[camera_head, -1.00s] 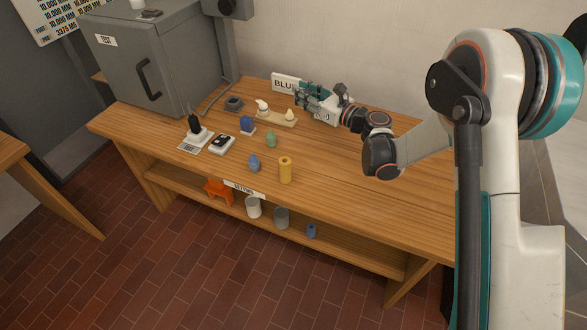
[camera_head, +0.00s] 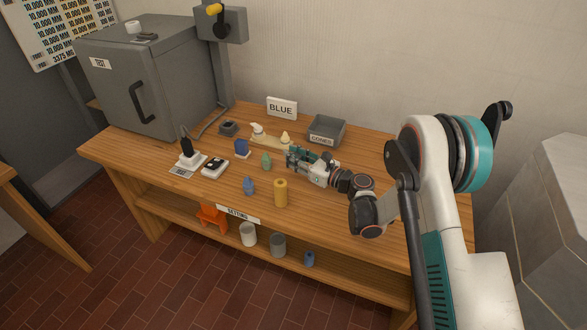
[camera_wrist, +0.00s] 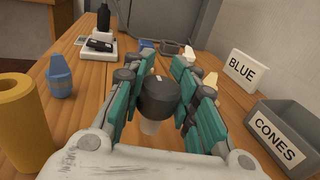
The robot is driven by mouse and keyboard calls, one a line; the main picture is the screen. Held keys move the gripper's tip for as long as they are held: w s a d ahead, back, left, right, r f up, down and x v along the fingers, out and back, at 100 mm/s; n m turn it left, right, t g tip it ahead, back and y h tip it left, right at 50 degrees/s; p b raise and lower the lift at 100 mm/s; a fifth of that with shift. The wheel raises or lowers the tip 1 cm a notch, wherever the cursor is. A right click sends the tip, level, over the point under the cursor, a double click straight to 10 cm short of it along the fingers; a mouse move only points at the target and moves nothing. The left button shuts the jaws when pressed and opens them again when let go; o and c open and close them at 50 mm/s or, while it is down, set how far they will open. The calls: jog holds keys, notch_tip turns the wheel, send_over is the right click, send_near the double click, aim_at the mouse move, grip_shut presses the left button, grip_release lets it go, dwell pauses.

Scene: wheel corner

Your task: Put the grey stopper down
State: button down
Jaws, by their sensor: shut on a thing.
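The grey stopper (camera_wrist: 158,95) is a dark grey, round-topped piece held between the teal finger pads of my gripper (camera_wrist: 156,88) in the wrist view. A paler part shows below it, and its lower end is partly hidden by the gripper. In the head view my gripper (camera_head: 294,158) is low over the table, right of the green cone-shaped piece (camera_head: 266,161) and behind the yellow cylinder (camera_head: 281,193). The stopper itself is hard to make out there. I cannot tell whether it touches the tabletop.
A grey CONES bin (camera_head: 326,131) and a BLUE sign (camera_head: 282,108) stand at the back. A blue piece (camera_head: 249,186) stands near the front edge. Bare wood (camera_head: 350,150) lies right of the gripper.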

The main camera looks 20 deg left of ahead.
jog(key=shift+f+b, duration=0.7)
jog(key=shift+f, duration=1.35)
jog(key=shift+f, duration=0.1)
jog(key=c, duration=1.2)
grip_release()
jog(key=shift+d, duration=0.1)
jog(key=p+v, duration=0.2)
jog(key=v, duration=0.8)
jog(key=shift+d, duration=0.2)
jog(key=shift+s+d+b, duration=0.3)
jog(key=shift+d+b, duration=0.3)
jog(key=shift+b, duration=0.2)
